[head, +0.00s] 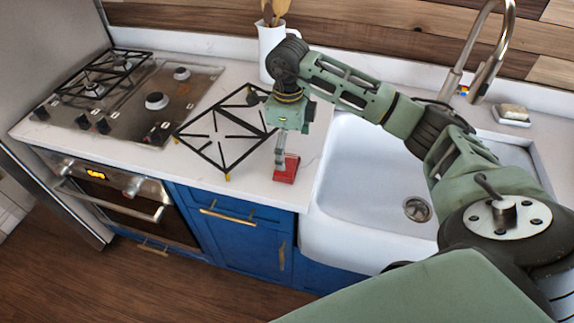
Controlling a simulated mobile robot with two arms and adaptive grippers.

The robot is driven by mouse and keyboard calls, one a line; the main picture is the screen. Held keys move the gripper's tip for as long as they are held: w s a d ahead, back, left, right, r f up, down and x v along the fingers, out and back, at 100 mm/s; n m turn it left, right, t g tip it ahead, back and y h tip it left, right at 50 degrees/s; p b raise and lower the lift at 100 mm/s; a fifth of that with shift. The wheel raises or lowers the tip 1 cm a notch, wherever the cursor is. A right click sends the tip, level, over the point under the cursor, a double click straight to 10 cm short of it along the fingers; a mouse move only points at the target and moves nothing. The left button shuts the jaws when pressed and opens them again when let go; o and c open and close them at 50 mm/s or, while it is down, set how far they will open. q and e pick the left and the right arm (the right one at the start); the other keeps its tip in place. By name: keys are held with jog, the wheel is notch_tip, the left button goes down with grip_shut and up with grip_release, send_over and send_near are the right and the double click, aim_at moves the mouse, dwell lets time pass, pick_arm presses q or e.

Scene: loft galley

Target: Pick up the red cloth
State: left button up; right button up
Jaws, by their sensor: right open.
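The red cloth (287,170) lies on the white counter, left of the sink and near the counter's front edge. It looks small and folded. My right gripper (280,163) points down at the cloth's left side, with its fingertips at or just above it. The fingers partly cover the cloth, and I cannot tell whether they touch it. The right gripper is open. My left gripper is not in view.
A black burner grate (228,135) lies loose on the counter just left of the cloth. The gas hob (130,100) is further left. The white sink (375,170) with its faucet (478,60) is to the right. A white pitcher (268,45) stands behind.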

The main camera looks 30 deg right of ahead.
aim_at(287, 163)
jog(key=f+p, duration=0.2)
jog(key=f, duration=0.1)
jog(key=f+p, duration=0.1)
jog(key=f, duration=0.1)
jog(key=shift+w+f, duration=0.2)
jog(key=shift+w, duration=0.15)
jog(key=shift+f, duration=0.45)
jog(key=shift+c, duration=0.2)
jog(key=c, duration=1.2)
jog(key=shift+r, duration=0.1)
